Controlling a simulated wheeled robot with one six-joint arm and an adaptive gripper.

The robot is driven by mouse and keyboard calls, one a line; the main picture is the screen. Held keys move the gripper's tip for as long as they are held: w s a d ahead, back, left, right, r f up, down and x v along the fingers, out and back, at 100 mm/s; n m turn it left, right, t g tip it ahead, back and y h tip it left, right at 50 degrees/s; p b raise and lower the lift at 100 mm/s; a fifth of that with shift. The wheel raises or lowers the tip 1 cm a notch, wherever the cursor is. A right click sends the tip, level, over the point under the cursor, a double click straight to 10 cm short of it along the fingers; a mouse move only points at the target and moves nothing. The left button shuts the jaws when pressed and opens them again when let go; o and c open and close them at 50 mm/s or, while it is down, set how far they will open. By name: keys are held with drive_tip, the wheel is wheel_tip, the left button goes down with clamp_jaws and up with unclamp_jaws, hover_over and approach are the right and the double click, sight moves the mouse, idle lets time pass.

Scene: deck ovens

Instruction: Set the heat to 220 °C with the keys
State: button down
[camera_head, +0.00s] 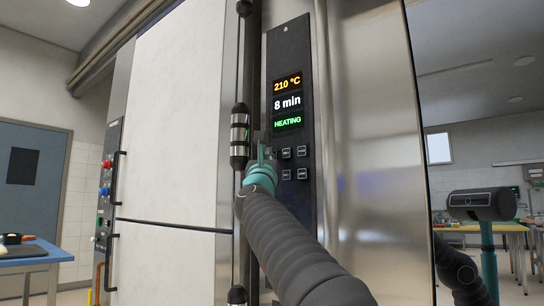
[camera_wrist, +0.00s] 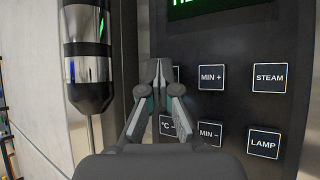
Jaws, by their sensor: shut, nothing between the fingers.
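The oven's dark control panel (camera_head: 290,60) shows 210 °C on its upper display (camera_head: 288,84), 8 min below it, and a green HEATING line. Under these are rows of small square keys. In the wrist view I read MIN + (camera_wrist: 211,77), STEAM (camera_wrist: 269,77), °C − (camera_wrist: 168,126), MIN − (camera_wrist: 209,134) and LAMP (camera_wrist: 263,143). My gripper (camera_wrist: 160,72) is shut and empty, its tips in front of the panel's left part, left of MIN + and above °C −. The spot behind the tips is hidden; I cannot tell whether they touch. My gripper also shows in the head view (camera_head: 262,153).
A vertical bar with metal collars (camera_head: 239,130) runs close along the panel's left side, beside my gripper. Left of it are large pale oven doors (camera_head: 170,110) with dark handles. A steel face (camera_head: 375,130) lies right of the panel.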

drive_tip(key=shift+s+a, duration=0.5)
drive_tip(key=shift+s, duration=0.15)
drive_tip(key=shift+b, duration=0.3)
drive_tip(key=shift+w+d, duration=0.1)
drive_tip(key=shift+w, duration=0.05)
drive_tip(key=shift+w+d, duration=0.15)
drive_tip(key=shift+w, duration=0.05)
drive_tip(key=shift+w+d, duration=0.3)
idle(1.1)
drive_tip(key=shift+a, duration=0.1)
drive_tip(key=shift+s+a, duration=0.45)
drive_tip(key=shift+s, duration=0.15)
